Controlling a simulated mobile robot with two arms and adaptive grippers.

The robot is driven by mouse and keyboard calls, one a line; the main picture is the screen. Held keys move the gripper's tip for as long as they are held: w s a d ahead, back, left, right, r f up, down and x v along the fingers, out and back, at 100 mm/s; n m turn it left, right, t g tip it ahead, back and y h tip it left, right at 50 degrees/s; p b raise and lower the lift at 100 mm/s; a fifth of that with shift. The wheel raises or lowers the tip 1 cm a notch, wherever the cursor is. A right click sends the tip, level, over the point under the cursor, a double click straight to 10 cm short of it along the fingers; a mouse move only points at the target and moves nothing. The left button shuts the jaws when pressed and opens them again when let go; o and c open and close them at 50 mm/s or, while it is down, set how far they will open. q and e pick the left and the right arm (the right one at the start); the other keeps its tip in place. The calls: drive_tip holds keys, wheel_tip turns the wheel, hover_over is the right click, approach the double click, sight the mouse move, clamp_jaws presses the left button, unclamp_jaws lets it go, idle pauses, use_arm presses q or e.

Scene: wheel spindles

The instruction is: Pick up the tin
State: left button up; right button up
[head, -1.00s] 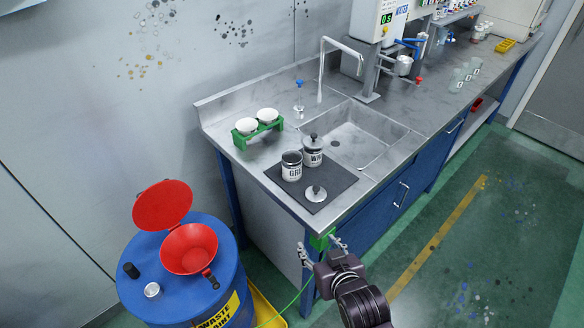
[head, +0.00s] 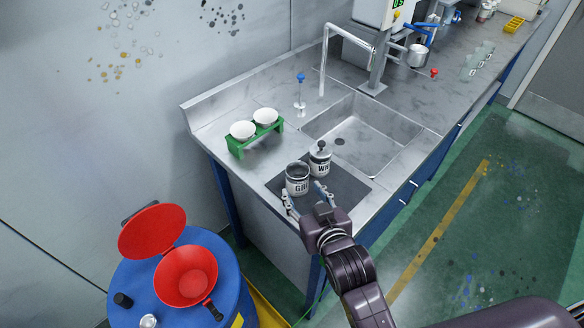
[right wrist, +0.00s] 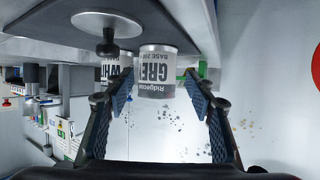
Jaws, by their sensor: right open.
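A small open tin with a label starting "GRE" (head: 298,180) stands upright on the dark mat (head: 345,184) near the counter's front left corner. It also shows upside down in the right wrist view (right wrist: 157,70), centred in the gap between my fingers. My right gripper (head: 306,194) is open and empty, just in front of the first tin; contact is not visible. A loose knobbed lid (right wrist: 107,30) lies on the mat beside the tin. My left gripper is out of view.
The sink (head: 365,132) lies behind and right of the mat. A green rack (head: 256,137) with two white bowls stands at the counter's left. A blue drum (head: 235,275) with a red funnel (head: 187,275) stands on the floor at left. A tall tap (head: 324,62) rises behind the sink.

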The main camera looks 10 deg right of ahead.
sight(300, 187)
drive_tip(key=shift+w+f, duration=0.1)
drive_tip(key=shift+w, duration=0.35)
drive_tip(key=shift+w+f, duration=0.1)
drive_tip(key=shift+w, duration=0.15)
drive_tip(key=shift+p+x, duration=0.45)
drive_tip(key=shift+x, duration=0.4)
drive_tip(key=x, duration=0.4)
drive_tip(key=shift+s+d+f+p, duration=0.15)
drive_tip(key=shift+f+p, duration=0.2)
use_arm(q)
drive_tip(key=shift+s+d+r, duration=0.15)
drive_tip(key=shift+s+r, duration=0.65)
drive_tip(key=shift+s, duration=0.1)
use_arm(e)
drive_tip(key=c, duration=1)
